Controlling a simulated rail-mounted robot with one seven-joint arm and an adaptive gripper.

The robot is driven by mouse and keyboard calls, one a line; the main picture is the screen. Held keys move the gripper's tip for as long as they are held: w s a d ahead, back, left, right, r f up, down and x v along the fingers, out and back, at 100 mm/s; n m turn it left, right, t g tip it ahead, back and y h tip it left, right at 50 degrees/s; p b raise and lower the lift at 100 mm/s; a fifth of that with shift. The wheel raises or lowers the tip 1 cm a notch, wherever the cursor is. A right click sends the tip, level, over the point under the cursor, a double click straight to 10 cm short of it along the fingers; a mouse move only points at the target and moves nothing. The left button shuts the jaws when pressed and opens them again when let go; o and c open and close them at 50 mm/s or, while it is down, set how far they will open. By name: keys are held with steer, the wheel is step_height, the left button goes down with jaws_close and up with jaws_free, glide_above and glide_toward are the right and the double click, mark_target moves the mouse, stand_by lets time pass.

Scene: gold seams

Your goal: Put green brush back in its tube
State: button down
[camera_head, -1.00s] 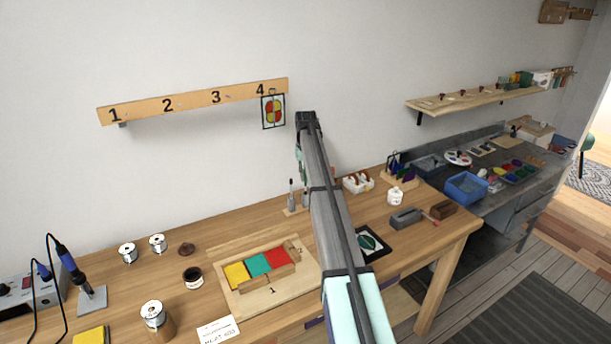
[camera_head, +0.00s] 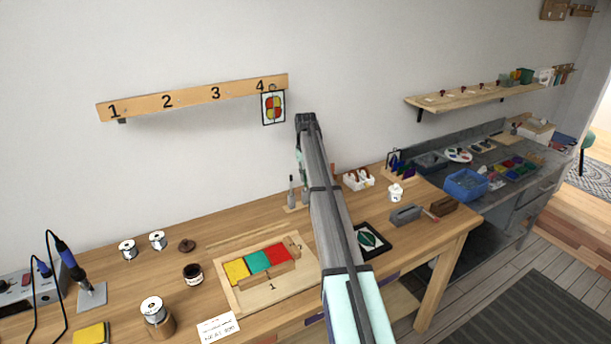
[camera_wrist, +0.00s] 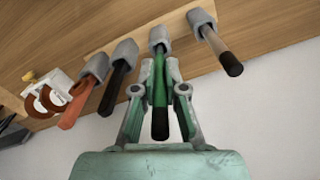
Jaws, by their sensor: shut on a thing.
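The green brush (camera_wrist: 159,85) is between the fingers of my gripper (camera_wrist: 163,76) in the wrist view, and the gripper is shut on it. Its dark end points toward the camera. Its far end meets the grey tube (camera_wrist: 159,38) and lines up with it; I cannot tell how deep it sits inside. Other grey tubes stand in the same row: one with a black brush (camera_wrist: 118,80), one with an orange-brown brush (camera_wrist: 80,100), one with a pale, dark-ended brush (camera_wrist: 222,50). In the head view my arm hides the gripper and most of the row; a grey tube (camera_head: 291,200) shows beside it.
The row stands on the wooden bench (camera_head: 210,215) near the wall. A board with coloured tiles (camera_head: 262,263) lies in front. A white rack (camera_head: 358,180) is to the right, and a dark framed panel (camera_head: 368,240) is in front right.

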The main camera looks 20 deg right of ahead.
mark_target(305, 183)
steer(key=shift+f, duration=1.9)
stand_by(1.0)
steer(key=c, duration=0.7)
jaws_free()
steer(key=shift+r, duration=0.1)
steer(key=shift+r+p, duration=1.4)
steer(key=shift+r, duration=2.05)
